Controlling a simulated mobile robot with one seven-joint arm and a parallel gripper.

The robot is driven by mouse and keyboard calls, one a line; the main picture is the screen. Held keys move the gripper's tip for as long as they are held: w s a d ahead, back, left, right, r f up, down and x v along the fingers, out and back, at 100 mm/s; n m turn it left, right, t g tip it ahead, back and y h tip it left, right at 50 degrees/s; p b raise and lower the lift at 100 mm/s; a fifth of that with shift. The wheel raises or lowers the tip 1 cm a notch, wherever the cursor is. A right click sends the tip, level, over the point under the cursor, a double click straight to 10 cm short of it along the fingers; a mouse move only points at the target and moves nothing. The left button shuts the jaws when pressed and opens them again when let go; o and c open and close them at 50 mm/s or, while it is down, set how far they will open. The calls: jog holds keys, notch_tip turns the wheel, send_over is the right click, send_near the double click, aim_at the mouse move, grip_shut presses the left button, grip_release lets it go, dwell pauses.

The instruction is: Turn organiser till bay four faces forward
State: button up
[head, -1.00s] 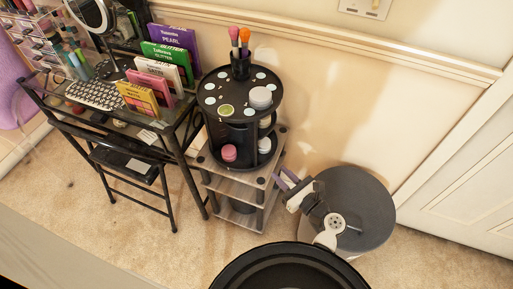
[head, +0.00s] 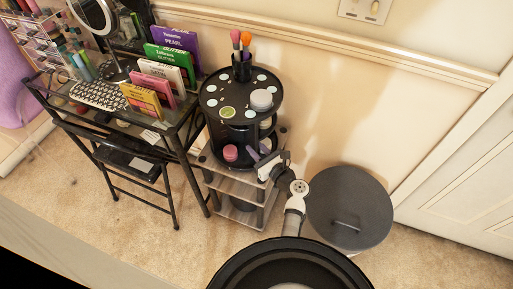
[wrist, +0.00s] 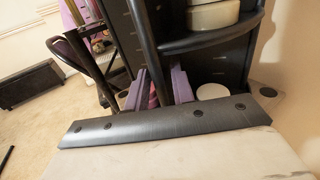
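The organiser (head: 241,112) is a black round two-tier stand with posts. Its top disc carries pale round spots, a green-lidded jar (head: 228,112), a grey-white jar (head: 262,100) and a cup of brushes (head: 242,68). A pink jar (head: 231,153) sits on its lower tier. My gripper (head: 259,151) is at the lower tier's right side. In the wrist view its two purple fingers (wrist: 157,90) are apart, with a dark post appearing between them; I cannot tell whether they touch it. Bay numbers are not readable.
The organiser stands on a grey wooden shelf unit (head: 236,188) beside a glass desk with upright coloured palettes (head: 168,62). A grey round-lidded bin (head: 349,207) stands to the right. The wall is close behind.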

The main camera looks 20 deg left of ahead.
jog(key=shift+c, duration=0.2)
grip_shut()
jog(key=shift+f, duration=0.1)
